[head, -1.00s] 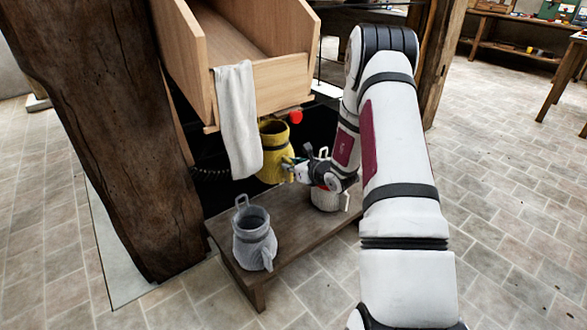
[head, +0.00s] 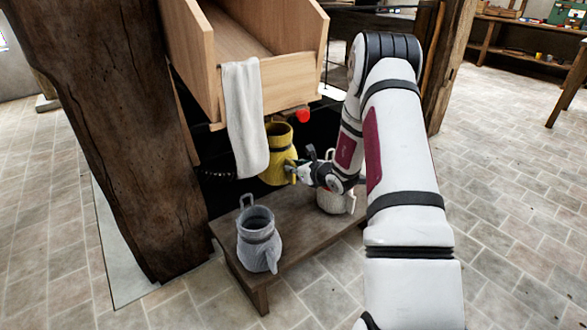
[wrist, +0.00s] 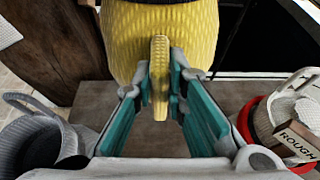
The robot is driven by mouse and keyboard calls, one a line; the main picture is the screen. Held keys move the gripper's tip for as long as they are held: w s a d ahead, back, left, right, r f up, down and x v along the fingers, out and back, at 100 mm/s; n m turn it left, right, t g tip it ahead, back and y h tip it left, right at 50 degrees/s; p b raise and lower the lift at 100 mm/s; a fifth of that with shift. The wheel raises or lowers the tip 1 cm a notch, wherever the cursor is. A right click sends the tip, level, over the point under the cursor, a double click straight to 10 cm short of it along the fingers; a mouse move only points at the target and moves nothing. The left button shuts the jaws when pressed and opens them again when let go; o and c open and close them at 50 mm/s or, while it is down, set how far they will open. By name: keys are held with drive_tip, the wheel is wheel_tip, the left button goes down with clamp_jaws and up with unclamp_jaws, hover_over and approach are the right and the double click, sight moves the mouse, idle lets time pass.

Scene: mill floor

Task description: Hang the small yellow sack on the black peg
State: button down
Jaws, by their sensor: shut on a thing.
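The small yellow sack (head: 279,167) hangs upright with its open mouth up, below the front of the wooden chute and above the bench. My gripper (head: 295,172) is at its right side. In the wrist view my gripper (wrist: 160,95) is shut on a narrow yellow tab of the sack (wrist: 165,35), with one teal finger on each side. I cannot make out the black peg; the area behind the sack is dark and partly covered. A red round knob (head: 303,116) shows under the chute, just right of the sack's mouth.
A pale cloth (head: 244,125) hangs over the wooden chute (head: 283,88), left of the sack. A grey sack (head: 257,242) and a whitish sack (head: 333,202) stand on the low bench (head: 285,235). A thick timber post (head: 115,150) stands at left. A sign reading ROUGH (wrist: 298,140) is at right.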

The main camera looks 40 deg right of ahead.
drive_tip(key=c, duration=1.5)
unclamp_jaws()
drive_tip(key=shift+c, duration=0.2)
drive_tip(key=shift+s, duration=0.1)
